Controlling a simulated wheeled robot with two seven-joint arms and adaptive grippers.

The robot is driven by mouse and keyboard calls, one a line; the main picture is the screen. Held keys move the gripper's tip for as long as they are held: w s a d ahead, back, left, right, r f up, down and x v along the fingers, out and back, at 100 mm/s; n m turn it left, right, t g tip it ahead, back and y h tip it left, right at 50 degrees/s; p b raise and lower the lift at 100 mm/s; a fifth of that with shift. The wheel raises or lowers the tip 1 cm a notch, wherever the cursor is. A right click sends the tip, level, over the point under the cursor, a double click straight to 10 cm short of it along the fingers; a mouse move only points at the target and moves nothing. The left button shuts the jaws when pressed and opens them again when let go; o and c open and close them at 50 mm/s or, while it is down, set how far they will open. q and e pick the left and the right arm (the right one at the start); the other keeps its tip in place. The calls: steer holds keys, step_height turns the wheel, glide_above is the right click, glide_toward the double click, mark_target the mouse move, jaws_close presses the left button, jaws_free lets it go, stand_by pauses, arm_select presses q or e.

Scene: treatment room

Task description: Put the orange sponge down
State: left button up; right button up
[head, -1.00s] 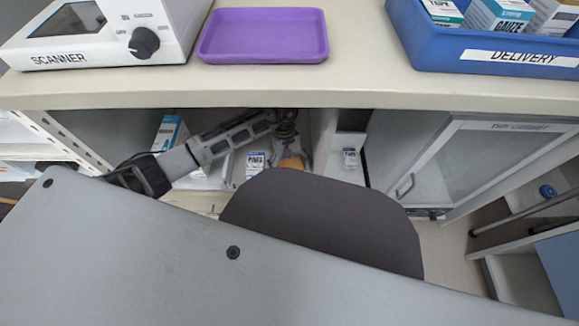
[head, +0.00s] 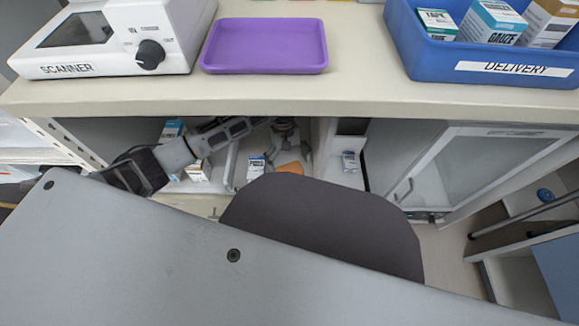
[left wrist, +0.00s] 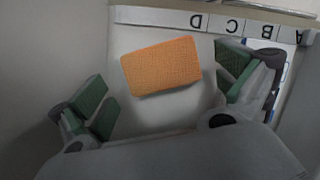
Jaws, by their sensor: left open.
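The orange sponge (head: 291,167) shows in the head view under the counter, partly hidden by my own body. In the left wrist view the sponge (left wrist: 162,67) lies tilted on a pale shelf surface (left wrist: 150,117). My left gripper (left wrist: 163,88) is open, its green-padded fingers spread to either side of the sponge, with visible gaps to it. In the head view my left gripper (head: 290,142) is beside the sponge, partly hidden below the counter edge. My right gripper is not in view.
The shelf edge carries a strip lettered A to D (left wrist: 200,20). A white box (head: 256,167) stands left of the sponge, another (head: 349,161) right beyond a divider. Above are the counter (head: 365,60), purple tray (head: 265,46), scanner (head: 110,40) and blue delivery bin (head: 440,62).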

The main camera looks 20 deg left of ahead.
arm_select(q)
steer(key=p+v, duration=0.2)
steer(key=v, duration=0.6)
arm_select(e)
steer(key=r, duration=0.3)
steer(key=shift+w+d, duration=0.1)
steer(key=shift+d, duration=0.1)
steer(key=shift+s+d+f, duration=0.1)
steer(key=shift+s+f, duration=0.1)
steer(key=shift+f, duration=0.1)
arm_select(q)
steer(key=shift+s, duration=0.1)
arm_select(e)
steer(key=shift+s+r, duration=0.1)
